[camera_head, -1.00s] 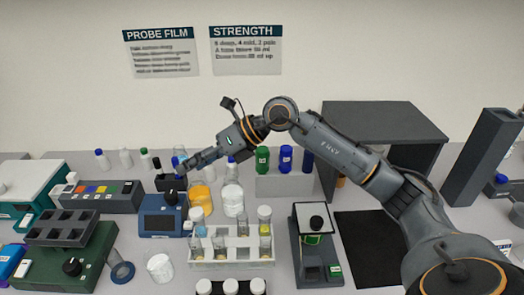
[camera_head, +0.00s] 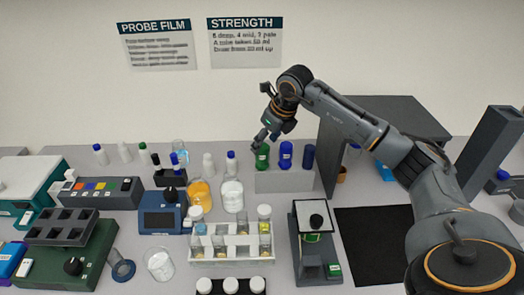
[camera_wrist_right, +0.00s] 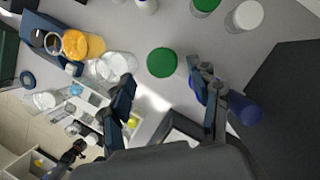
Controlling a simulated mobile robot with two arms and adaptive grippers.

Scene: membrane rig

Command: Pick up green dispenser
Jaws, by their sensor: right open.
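The green dispenser (camera_head: 262,156) stands upright on a grey stand (camera_head: 285,182) at the back of the bench, left of a blue dispenser (camera_head: 286,154) and a dark blue one (camera_head: 308,157). My right gripper (camera_head: 266,140) is just above the green dispenser, pointing down. In the right wrist view the round green top (camera_wrist_right: 161,62) shows between the two spread fingers (camera_wrist_right: 162,92), touching neither visibly. The right finger partly hides the blue dispenser there.
A dark shelf unit (camera_head: 390,115) stands right of the stand. An orange-filled jar (camera_head: 200,194), a white jar (camera_head: 232,196) and a white rack (camera_head: 230,254) with vials are in front. A black mat (camera_head: 375,240) lies clear at the right.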

